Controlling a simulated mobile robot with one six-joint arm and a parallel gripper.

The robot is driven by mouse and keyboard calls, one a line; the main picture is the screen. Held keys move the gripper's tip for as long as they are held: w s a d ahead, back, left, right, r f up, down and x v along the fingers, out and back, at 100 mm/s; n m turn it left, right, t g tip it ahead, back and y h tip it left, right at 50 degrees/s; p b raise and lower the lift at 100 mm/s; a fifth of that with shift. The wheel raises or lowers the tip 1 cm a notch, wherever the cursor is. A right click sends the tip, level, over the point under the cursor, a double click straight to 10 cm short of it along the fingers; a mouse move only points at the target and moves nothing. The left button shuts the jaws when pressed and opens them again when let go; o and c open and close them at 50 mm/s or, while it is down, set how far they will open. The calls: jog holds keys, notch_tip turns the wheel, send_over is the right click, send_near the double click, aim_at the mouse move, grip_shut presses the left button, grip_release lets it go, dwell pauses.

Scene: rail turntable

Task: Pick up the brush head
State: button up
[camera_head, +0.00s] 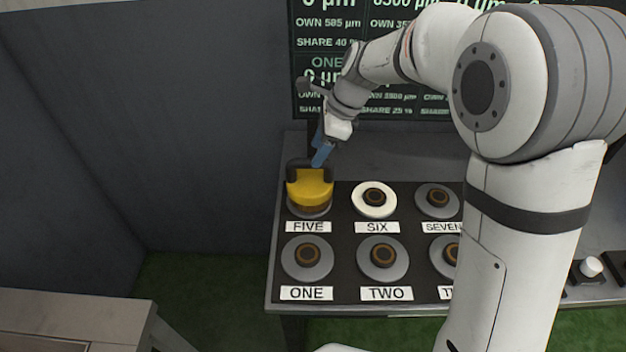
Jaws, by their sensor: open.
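A yellow piece with a dark arched handle, apparently the brush head (310,191), sits on the round pad labelled FIVE, at the back left of the table. My gripper (320,157) reaches down from above, with its blue fingers just above and beside the right part of the dark handle. The fingers overlap the handle's edge in this view, and I cannot tell whether they touch it. My gripper is open and holds nothing that I can see. The gap between the fingers is hard to make out.
The table (290,160) has two rows of round pads with dark knobs. The white pad labelled SIX (374,199) is just right of the brush head. A screen (425,60) stands behind. A white knob (592,266) is at the right. My arm hides part of the table.

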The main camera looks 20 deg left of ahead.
aim_at(307, 168)
jog(key=shift+a+f, duration=0.35)
jog(key=shift+f, duration=0.1)
jog(key=p+x, duration=0.1)
jog(key=x, duration=0.6)
jog(key=shift+w+d, duration=0.1)
jog(key=shift+w, duration=0.1)
grip_shut()
dwell(0.8)
